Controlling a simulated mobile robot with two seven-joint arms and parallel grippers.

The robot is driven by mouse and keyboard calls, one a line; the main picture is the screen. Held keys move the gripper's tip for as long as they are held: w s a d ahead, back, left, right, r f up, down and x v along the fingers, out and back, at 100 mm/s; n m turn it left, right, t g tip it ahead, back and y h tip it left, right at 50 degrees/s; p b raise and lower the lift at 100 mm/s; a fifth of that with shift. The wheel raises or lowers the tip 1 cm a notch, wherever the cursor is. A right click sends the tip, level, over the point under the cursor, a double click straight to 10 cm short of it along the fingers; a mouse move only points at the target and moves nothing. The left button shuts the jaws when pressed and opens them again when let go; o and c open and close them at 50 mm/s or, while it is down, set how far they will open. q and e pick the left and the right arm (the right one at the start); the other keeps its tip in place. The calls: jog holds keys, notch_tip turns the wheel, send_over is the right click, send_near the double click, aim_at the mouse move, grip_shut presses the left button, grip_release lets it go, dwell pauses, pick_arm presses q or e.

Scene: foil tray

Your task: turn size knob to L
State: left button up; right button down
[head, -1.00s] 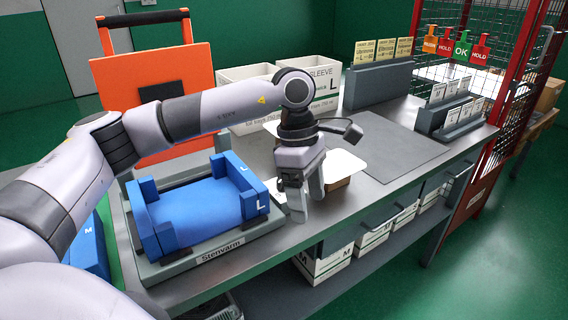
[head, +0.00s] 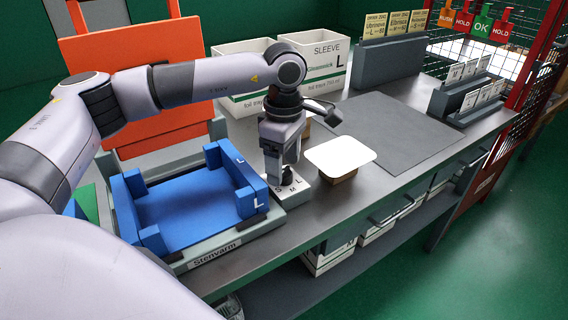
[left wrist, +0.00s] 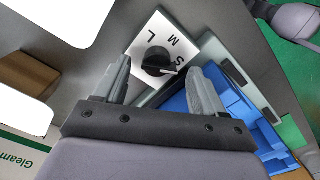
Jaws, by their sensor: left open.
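The size knob (left wrist: 158,61) is black and stands on a white plate (left wrist: 150,35) lettered S, M and L. In the left wrist view its narrow end appears to point toward S. The knob also shows in the head view (head: 287,175), just right of the blue fixture (head: 190,215), partly hidden by my fingers. My left gripper (left wrist: 160,68) is open, with one finger on each side of the knob. I cannot tell whether either finger touches it. In the head view the left gripper (head: 280,172) points down over the plate. My right gripper is not in view.
A white-topped card (head: 340,154) on a brown block is close right of the plate. Sleeve boxes (head: 312,62) stand behind, and an orange panel (head: 95,60) rises at the back left. The grey mat (head: 385,130) is bare.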

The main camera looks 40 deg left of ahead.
pick_arm(q)
jog(key=shift+f, duration=0.6)
jog(key=shift+c, duration=0.3)
jog(key=c, duration=1)
